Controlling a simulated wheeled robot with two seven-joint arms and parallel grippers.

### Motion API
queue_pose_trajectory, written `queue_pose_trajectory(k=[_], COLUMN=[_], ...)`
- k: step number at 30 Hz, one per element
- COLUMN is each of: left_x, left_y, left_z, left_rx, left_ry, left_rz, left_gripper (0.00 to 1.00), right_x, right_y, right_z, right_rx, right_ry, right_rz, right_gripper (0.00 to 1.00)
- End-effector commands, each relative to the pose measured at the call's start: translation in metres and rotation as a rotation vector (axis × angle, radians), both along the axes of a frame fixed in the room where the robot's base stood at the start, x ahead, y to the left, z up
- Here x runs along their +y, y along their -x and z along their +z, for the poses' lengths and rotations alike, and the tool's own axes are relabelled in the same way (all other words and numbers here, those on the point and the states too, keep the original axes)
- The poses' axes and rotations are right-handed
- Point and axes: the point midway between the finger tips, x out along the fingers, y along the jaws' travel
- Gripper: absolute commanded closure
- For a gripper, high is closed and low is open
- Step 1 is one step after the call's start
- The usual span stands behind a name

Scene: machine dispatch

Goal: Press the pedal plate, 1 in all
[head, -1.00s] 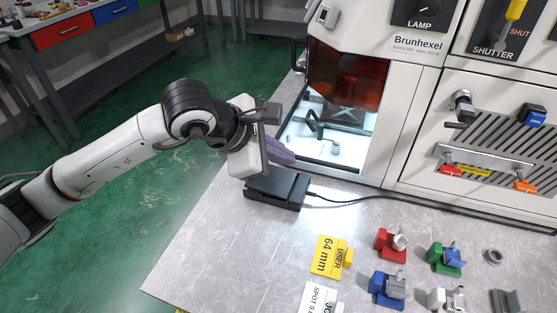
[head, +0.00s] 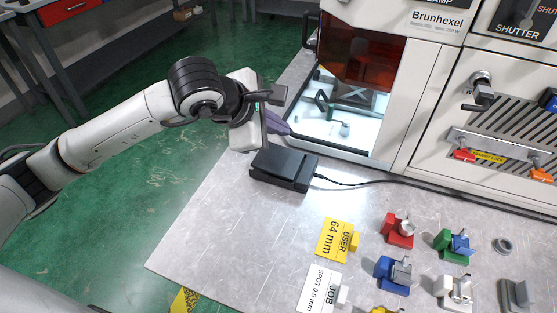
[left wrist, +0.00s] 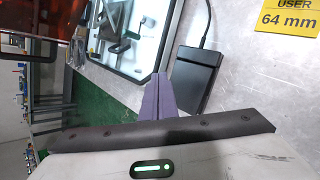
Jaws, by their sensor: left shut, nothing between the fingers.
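The pedal (head: 284,168) is a flat black box with a cable, lying on the grey bench near its left edge, in front of the machine. It also shows in the left wrist view (left wrist: 187,78), right of the fingers. My left gripper (head: 277,122) is shut and empty, its purple fingers just behind the pedal in the head view. In the left wrist view the fingertips (left wrist: 159,76) are together beside the pedal's left side, with a small gap in the picture. I cannot tell their height above it. My right gripper is not in view.
The Brunhexel machine (head: 396,100) stands behind, its lit chamber (head: 335,118) open under a red window. A black cable (head: 400,181) runs right from the pedal. A yellow USER card (head: 335,240) and several coloured fixtures (head: 397,230) lie at the front right. The bench between is clear.

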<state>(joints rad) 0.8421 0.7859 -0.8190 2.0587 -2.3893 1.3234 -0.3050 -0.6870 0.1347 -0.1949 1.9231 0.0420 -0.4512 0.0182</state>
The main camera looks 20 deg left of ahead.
Motion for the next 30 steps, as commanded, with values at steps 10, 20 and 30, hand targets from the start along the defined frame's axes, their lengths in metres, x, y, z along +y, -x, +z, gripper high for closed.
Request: queue_pose_trajectory(k=[10,20,30], left_x=[0.005,0.006,0.006], left_y=[0.0,0.0,0.0], left_z=[-0.055,-0.059,-0.059], left_rx=[0.0,0.0,0.001], left_ry=[-0.001,0.001,0.001], left_rz=[-0.001,-0.001,-0.001], left_gripper=[1.0,1.0,1.0], right_x=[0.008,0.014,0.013], right_y=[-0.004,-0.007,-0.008], right_z=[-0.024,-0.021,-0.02], right_rx=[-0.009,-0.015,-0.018], right_ry=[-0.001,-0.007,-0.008], right_rz=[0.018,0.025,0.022], right_gripper=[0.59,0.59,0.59])
